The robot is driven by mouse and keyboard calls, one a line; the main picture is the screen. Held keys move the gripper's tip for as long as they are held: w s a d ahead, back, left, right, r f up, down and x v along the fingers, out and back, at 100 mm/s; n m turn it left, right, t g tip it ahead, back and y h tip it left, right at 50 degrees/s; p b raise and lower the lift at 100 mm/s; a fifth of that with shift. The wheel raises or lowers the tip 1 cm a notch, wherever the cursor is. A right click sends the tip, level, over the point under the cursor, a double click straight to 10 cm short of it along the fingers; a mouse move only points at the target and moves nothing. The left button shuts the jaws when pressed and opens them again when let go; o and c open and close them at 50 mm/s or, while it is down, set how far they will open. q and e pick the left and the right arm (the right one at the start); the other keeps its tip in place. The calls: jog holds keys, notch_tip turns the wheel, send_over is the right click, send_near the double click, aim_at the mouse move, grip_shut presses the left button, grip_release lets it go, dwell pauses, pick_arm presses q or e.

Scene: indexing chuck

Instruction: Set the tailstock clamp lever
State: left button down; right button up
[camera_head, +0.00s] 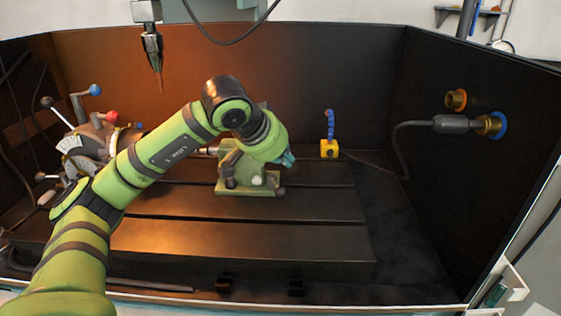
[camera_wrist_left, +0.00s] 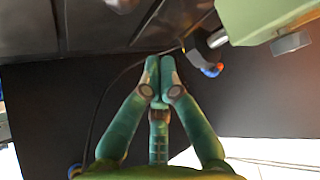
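The green tailstock (camera_head: 248,187) stands on the slotted table, partly covered by my left arm in the head view. Its clamp lever cannot be made out there. My left gripper (camera_head: 288,159) is small and partly hidden beyond the wrist, just above the tailstock's right side. In the left wrist view, the left gripper's (camera_wrist_left: 160,72) green fingers meet at the tips, with nothing visible between them. A green body (camera_wrist_left: 265,18) with a grey knob is at upper right, apart from the fingers.
A yellow block (camera_head: 329,149) with a blue hose stands right of the tailstock. The indexing chuck with coloured lever knobs (camera_head: 90,145) is at left. A cable runs to a fitting (camera_head: 488,125) on the right wall. The front of the table (camera_head: 240,240) is clear.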

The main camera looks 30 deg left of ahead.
aim_at(277, 189)
pick_arm(q)
jog(key=x, duration=0.6)
jog(key=shift+s+f, duration=0.1)
jog(key=shift+f, duration=0.25)
jog(key=s, duration=0.3)
jog(key=shift+s+a+f, duration=0.15)
jog(key=shift+s, duration=0.1)
pick_arm(e)
jog(key=s, duration=0.1)
jog(key=s+a, duration=0.1)
jog(key=shift+s+g, duration=0.3)
jog(key=shift+s, duration=0.05)
